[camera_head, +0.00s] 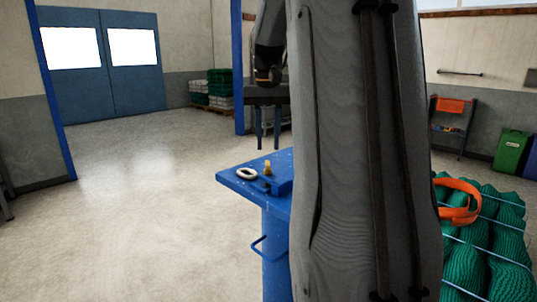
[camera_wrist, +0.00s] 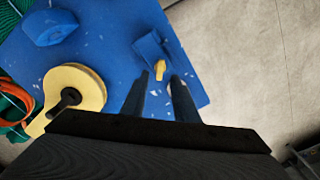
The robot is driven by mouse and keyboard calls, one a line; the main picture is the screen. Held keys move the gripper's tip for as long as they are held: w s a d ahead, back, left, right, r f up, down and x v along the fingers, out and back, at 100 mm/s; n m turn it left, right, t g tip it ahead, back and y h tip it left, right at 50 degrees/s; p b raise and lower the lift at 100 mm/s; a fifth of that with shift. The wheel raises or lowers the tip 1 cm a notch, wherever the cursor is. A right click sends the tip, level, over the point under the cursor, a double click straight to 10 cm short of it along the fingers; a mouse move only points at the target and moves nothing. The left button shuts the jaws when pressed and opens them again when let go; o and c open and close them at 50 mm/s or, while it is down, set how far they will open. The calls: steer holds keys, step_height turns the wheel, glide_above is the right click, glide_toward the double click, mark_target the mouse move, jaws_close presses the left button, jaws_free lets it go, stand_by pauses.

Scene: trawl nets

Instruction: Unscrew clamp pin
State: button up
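The clamp pin looks like a small yellow piece (camera_head: 267,168) standing on a blue block on the blue stand (camera_head: 237,177). In the wrist view the yellow pin (camera_wrist: 160,69) shows just beyond the fingertips, on the blue block (camera_wrist: 150,46). My gripper (camera_head: 268,148) points straight down above the pin and is apart from it. In the wrist view its two dark fingers (camera_wrist: 160,78) are spread with a gap between them, and nothing is held. My arm hides the right part of the stand in the head view.
In the wrist view a cream disc (camera_wrist: 76,90) with a dark centre sits on the blue top. Green nets (camera_head: 488,240) with an orange strap (camera_head: 460,203) stand at right. The floor at left is clear.

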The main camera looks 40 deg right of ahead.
mark_target(268, 163)
step_height(268, 163, down, 6)
steer(key=shift+r+p, duration=0.15)
steer(key=shift+p, duration=0.8)
steer(key=shift+c, duration=0.4)
jaws_close()
